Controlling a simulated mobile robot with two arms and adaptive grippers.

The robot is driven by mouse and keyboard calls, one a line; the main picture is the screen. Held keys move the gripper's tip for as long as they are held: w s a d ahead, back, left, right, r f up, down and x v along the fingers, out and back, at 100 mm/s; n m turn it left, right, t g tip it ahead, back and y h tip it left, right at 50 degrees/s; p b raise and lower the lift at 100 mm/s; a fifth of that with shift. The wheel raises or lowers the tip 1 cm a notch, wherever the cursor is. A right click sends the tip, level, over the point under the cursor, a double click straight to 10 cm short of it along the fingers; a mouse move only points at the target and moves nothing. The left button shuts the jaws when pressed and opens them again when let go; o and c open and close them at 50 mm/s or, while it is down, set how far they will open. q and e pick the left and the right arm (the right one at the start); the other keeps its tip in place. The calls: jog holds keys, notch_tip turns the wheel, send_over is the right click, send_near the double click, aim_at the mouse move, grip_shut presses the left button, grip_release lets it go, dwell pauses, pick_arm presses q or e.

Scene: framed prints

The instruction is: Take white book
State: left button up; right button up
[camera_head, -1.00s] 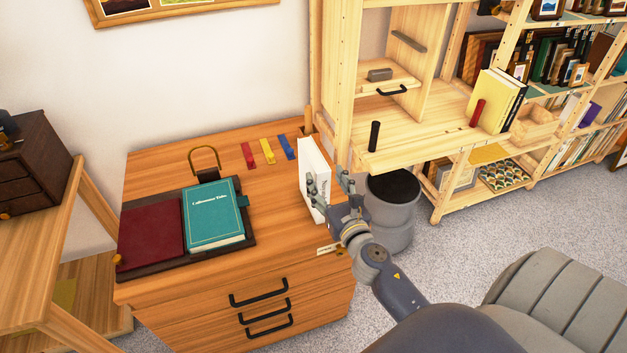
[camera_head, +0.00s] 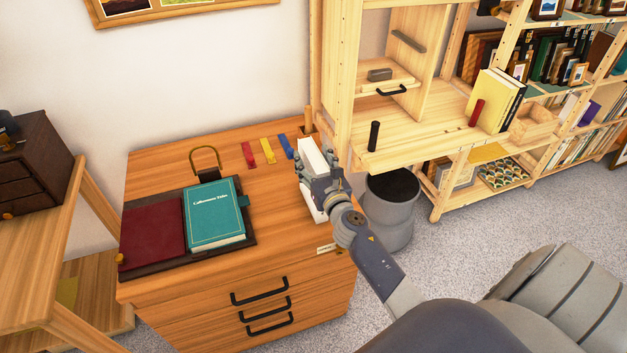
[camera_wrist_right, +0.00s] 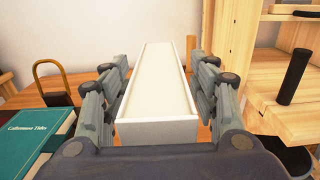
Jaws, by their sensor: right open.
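The white book (camera_head: 311,153) stands upright on the right side of the wooden dresser top. In the right wrist view, the white book (camera_wrist_right: 158,88) lies between the two spread fingers of the right gripper (camera_wrist_right: 158,95). Its pale top edge runs away from me. The left finger looks close to the book, and a narrow gap shows on the right. My left gripper is not in view.
A teal book (camera_head: 214,212) and a dark red book (camera_head: 152,232) lie on a dark tray (camera_head: 250,238) to the left. Colored tags (camera_head: 267,151) lie behind. A wooden shelf unit (camera_head: 420,135) stands close on the right, above a grey bin (camera_head: 390,215).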

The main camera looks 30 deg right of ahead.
jog(key=shift+c, duration=0.2)
grip_shut()
jog(key=shift+r, duration=0.1)
